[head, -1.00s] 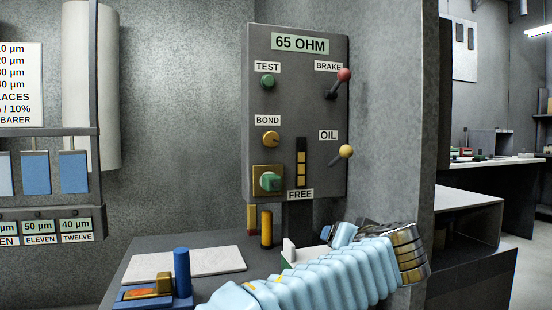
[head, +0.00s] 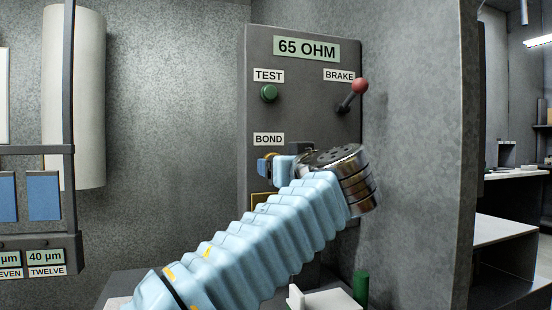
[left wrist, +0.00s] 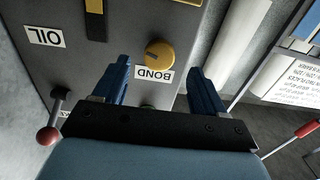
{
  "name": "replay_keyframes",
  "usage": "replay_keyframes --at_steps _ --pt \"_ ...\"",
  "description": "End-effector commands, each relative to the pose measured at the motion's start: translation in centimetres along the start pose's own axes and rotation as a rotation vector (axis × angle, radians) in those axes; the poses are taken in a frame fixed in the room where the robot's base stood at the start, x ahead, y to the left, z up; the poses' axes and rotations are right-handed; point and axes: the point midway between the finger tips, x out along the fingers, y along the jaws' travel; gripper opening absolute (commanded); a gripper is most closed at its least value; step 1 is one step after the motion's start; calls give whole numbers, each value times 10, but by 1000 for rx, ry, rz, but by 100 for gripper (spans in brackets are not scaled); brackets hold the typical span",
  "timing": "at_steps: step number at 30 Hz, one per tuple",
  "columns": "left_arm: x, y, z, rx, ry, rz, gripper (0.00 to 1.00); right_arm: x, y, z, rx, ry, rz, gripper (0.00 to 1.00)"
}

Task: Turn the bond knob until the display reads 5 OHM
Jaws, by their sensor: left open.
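The display (head: 306,49) at the top of the grey panel reads 65 OHM. The yellow bond knob (left wrist: 159,55) shows clearly in the left wrist view, above its upside-down BOND label (left wrist: 153,74). In the head view the BOND label (head: 268,139) is clear, but the knob below it is mostly hidden by my left gripper (head: 267,165). In the left wrist view my left gripper (left wrist: 158,68) is open, its two blue fingers to either side of the knob's line. No contact with the knob shows. My right gripper is not in view.
On the panel are a green TEST button (head: 269,93) and a red-tipped BRAKE lever (head: 359,87). The lever also shows close to the gripper in the left wrist view (left wrist: 49,133). The OIL label (left wrist: 43,37) is there too. My forearm covers the panel's lower part.

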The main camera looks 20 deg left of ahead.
Motion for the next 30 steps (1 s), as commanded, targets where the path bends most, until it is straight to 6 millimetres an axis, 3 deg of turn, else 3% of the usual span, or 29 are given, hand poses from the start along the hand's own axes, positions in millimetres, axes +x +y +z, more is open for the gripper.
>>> replay_keyframes --at_steps 3,9,19,30 --pt "23 -1 -2 2 -2 -3 71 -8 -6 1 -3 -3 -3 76" --pt "44 0 0 2 -1 0 71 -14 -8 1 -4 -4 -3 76" --pt "47 1 1 1 -1 1 71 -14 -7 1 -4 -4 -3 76" --pt "47 1 1 1 -1 1 16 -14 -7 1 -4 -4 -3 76"
